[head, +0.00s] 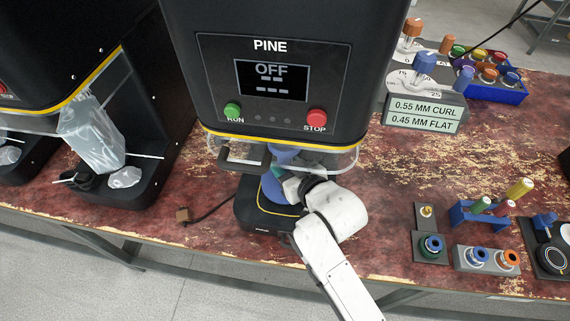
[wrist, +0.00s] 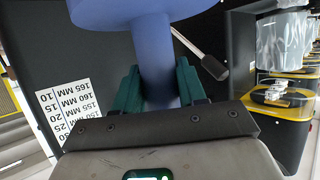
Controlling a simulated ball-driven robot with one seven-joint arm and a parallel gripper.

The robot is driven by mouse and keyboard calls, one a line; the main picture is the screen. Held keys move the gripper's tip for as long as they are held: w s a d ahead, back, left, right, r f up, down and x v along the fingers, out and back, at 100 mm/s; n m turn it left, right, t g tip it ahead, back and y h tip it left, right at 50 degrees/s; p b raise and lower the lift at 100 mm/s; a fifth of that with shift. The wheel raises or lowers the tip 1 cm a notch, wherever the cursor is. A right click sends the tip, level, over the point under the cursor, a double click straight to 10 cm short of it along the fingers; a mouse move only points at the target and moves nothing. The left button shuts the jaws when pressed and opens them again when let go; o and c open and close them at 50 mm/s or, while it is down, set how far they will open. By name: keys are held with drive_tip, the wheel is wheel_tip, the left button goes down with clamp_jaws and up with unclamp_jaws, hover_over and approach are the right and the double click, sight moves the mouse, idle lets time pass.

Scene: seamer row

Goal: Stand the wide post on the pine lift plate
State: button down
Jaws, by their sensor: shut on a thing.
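The wide post is blue, with a narrow stem and broad ends (head: 271,190). In the wrist view its stem (wrist: 155,60) is between the teal fingers of my gripper (wrist: 156,88). In the head view my gripper (head: 280,173) reaches in from the front right under the PINE machine's head. The post looks upright over the machine's black base (head: 262,222). The pine lift plate is mostly hidden by the post and my arm. I cannot tell whether the post's lower end touches it.
The PINE machine (head: 270,45) reads OFF, with a green RUN button (head: 232,110) and a red STOP button (head: 316,118). A clear guard (head: 345,160) and dark handle (head: 240,160) are close to my gripper. Tool holders (head: 478,213) stand at right. A wrapped machine (head: 95,135) is left.

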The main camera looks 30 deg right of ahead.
drive_tip(key=shift+f, duration=0.35)
drive_tip(key=c, duration=0.6)
unclamp_jaws()
drive_tip(key=shift+c, duration=0.2)
